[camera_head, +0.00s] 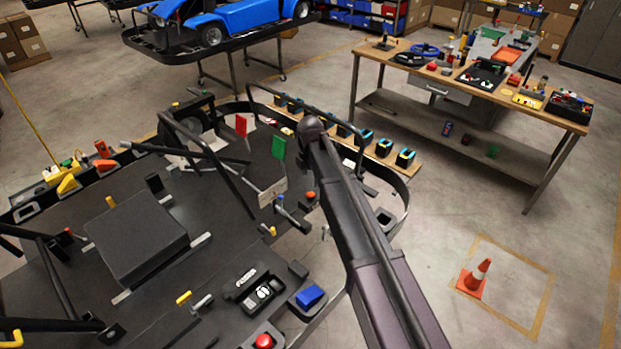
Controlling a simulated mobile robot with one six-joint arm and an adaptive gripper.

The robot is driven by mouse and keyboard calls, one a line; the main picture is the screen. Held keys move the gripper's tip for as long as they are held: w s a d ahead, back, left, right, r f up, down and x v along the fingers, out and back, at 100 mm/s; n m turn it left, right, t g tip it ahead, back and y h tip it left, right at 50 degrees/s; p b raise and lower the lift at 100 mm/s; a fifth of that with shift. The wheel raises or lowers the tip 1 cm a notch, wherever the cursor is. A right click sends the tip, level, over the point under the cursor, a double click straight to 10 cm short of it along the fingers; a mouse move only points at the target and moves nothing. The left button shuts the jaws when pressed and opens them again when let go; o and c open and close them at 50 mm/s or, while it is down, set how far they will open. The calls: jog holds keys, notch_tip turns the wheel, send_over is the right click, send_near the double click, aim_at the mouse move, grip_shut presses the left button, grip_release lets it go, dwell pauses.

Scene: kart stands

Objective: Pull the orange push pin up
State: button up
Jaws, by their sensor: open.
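A small orange knob (310,196) stands on the dark kart stand just left of my arm; it looks like the orange push pin, but it is too small to tell whether it is up or down. Yellow-orange pins also stand on the deck, one near the middle (272,231) and one nearer the front (184,297). My arm rises from the lower right to a joint above the stand's right side. My gripper does not show; the arm's far end is hidden behind the near link.
The kart stand's deck (60,270) carries a black box (136,238), black bars, a red button (263,341), a blue block (310,296), and red (241,124) and green (279,147) plates. A workbench (560,120) stands right. A traffic cone (474,278) stands on open floor.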

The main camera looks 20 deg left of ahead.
aim_at(310, 194)
jog(key=shift+f+b, duration=3.25)
jog(key=shift+f, duration=0.35)
grip_shut()
jog(key=shift+r+p, duration=0.65)
grip_release()
